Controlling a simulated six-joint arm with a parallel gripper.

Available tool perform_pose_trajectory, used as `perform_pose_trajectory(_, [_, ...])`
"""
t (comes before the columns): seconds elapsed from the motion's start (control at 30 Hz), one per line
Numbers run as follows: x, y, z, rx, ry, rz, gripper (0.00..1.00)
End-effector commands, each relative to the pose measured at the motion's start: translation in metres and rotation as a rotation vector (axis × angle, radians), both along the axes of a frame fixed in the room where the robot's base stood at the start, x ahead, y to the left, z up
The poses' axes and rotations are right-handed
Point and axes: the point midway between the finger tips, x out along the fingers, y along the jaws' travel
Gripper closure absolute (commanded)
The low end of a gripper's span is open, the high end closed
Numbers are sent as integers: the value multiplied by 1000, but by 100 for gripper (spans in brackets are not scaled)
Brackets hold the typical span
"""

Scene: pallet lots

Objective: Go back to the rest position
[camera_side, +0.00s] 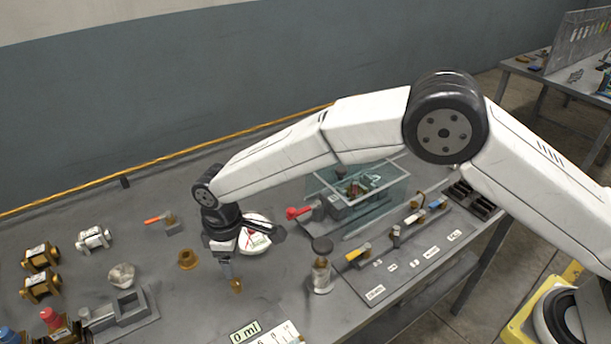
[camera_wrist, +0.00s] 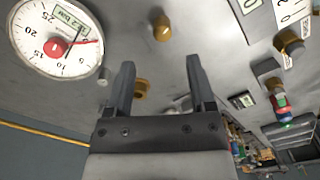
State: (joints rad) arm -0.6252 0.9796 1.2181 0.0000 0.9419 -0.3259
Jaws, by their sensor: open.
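My gripper (camera_side: 225,268) is over the left-middle part of the grey bench (camera_side: 180,310) in the side view, pointing down. In the wrist view its two fingers (camera_wrist: 160,75) are spread apart with nothing held between them. A small brass piece (camera_side: 236,286) is close by the fingertips in the side view; I cannot tell whether they touch. The wrist view shows one brass piece (camera_wrist: 141,89) between the fingers in the picture and another (camera_wrist: 162,28) beyond the tips. My arm reaches across the bench from the right.
A white dial gauge (camera_side: 256,240) stands just right of my gripper. A brass fitting (camera_side: 187,260) lies to its left. A glass-walled box (camera_side: 385,205), a capped cylinder (camera_side: 321,268) and a labelled board (camera_side: 405,262) are to the right. Motor-like units (camera_side: 40,285) stand far left.

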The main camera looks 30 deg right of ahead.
Motion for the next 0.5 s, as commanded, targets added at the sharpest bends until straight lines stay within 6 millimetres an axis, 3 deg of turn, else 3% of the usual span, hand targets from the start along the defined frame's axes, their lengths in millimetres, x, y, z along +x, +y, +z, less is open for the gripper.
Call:
perform_pose_trajectory(0.23, [5,-37,16,12,-17,-86,30])
perform_pose_trajectory(0.5, [-2,-111,42,34,-52,-261,30])
